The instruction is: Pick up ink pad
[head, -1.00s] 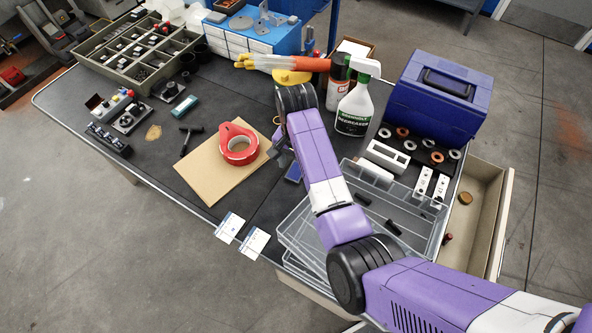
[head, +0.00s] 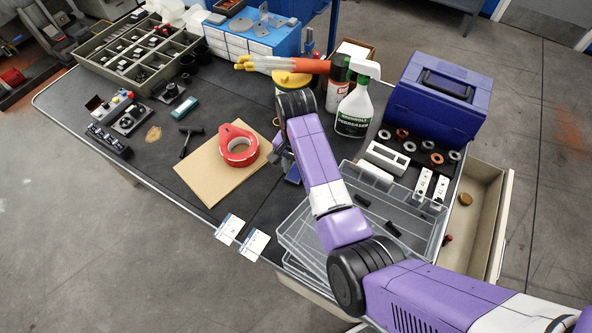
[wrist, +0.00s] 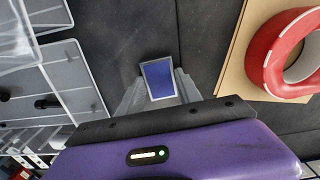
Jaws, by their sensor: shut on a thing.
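The ink pad (wrist: 158,80) is a small blue rectangle with a grey rim, held between my gripper's fingers in the wrist view. It also shows in the head view (head: 294,174), small and partly covered by my arm. My gripper (wrist: 156,88) is shut on it, one finger at each side. In the head view my gripper (head: 285,160) is over the dark bench top, between the cardboard sheet and the clear trays. I cannot tell whether the pad is clear of the bench.
A red tape roll (head: 238,146) lies on a cardboard sheet (head: 205,187) just left of my gripper. A clear divided tray (head: 290,240) is close on the right. A spray bottle (head: 354,110) and a blue toolbox (head: 438,95) stand behind.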

